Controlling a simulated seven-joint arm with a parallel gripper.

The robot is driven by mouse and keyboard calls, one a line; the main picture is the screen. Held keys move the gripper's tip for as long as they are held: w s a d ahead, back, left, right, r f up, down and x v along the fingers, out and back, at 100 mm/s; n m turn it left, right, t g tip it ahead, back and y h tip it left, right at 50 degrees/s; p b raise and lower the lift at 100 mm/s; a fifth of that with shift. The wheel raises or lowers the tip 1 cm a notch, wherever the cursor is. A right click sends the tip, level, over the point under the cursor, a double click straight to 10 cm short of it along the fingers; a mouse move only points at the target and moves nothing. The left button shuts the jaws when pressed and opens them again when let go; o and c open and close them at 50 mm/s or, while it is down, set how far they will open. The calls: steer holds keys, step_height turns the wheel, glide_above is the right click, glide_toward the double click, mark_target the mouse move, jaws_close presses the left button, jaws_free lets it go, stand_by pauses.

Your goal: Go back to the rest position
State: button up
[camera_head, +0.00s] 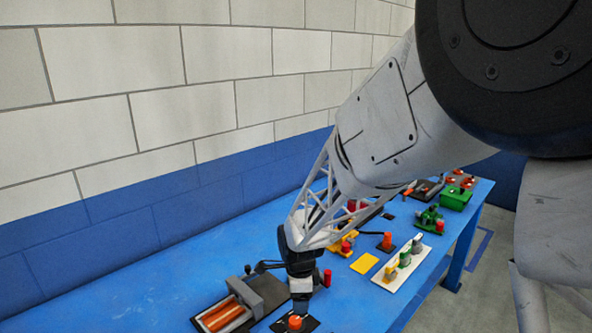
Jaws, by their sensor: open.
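My gripper (299,302) points down over the near middle of the blue table. It is just above an orange-red knob (295,322) on a dark base, and I cannot tell whether it touches it. The jaws are open, with nothing visible between them. My arm reaches in from the upper right and hides part of the table's middle.
Left of my gripper is a dark tray (207,308) with orange-brown bars and a grey bracket. To the right are a white board (411,270) with small fixtures, a yellow plate (364,264), and a green box (455,198). The blue table (150,290) is clear at left.

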steer(key=s+d+r+n, duration=0.5)
steer(key=s+d+r, duration=0.1)
steer(key=s, duration=0.3)
steer(key=s+d+r+n+t, duration=0.1)
steer(key=s+d+r+n, duration=0.4)
steer(key=s+r, duration=0.3)
steer(key=s+d+r+n+t, duration=0.1)
steer(key=s+d+r+n, duration=0.5)
steer(key=s, duration=0.4)
steer(key=shift+d+r+n, duration=0.3)
steer(key=shift+r+n, duration=0.15)
steer(key=shift+n, duration=0.05)
steer(key=shift+c, duration=0.3)
